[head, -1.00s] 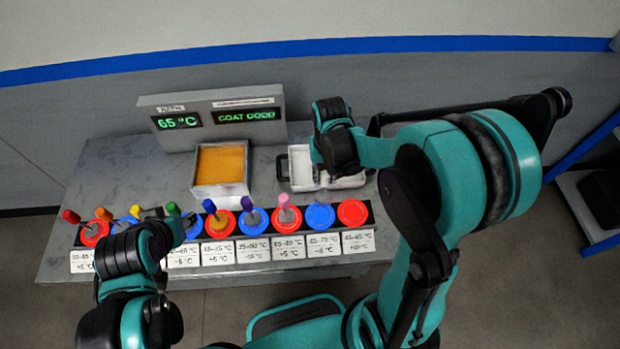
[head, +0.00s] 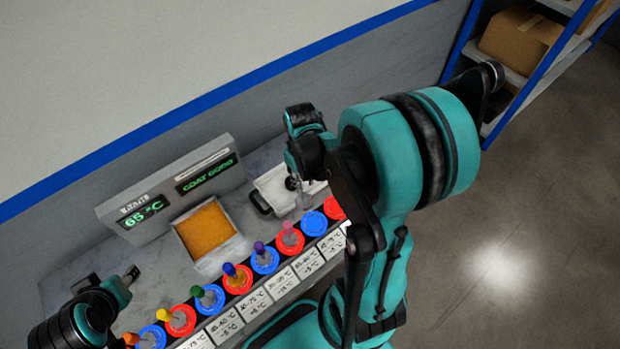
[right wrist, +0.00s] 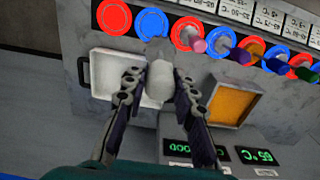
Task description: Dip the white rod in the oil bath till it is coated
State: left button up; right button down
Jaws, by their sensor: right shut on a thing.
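The white rod (right wrist: 158,72) is upright between the fingers of my right gripper (right wrist: 160,84) in the right wrist view. It looks pale, with a greyer end, and no orange shows on it. In the head view my right gripper (head: 293,183) is over the white tray, apart from the oil bath. The oil bath (head: 207,231) is a square grey box of orange liquid, left of the tray; it also shows in the right wrist view (right wrist: 232,104). My left gripper (head: 130,274) is at the lower left over the bench; its jaw opening is unclear.
The white tray (head: 266,185) has a dark handle. A panel (head: 170,187) behind the bath reads 65 °C and COAT GOOD. A row of red and blue round stands, several with coloured-topped rods, lines the front. A shelf with a carton (head: 520,40) is far right.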

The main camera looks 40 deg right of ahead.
jog(key=w+a+p, duration=0.1)
jog(key=w+a, duration=0.5)
jog(key=a, duration=0.4)
jog(key=w+a+p, duration=0.1)
jog(key=w+a, duration=0.5)
jog(key=a, duration=0.4)
jog(key=w+a+p, duration=0.1)
jog(key=w+a, duration=0.5)
jog(key=a, duration=0.4)
notch_tip(320, 180, down, 8)
jog(key=b, duration=0.7)
jog(key=shift+f, duration=0.25)
jog(key=shift+w, duration=0.1)
notch_tip(320, 180, down, 8)
jog(key=b, duration=0.6)
jog(key=shift+r+b, duration=0.15)
jog(key=shift+b, duration=0.2)
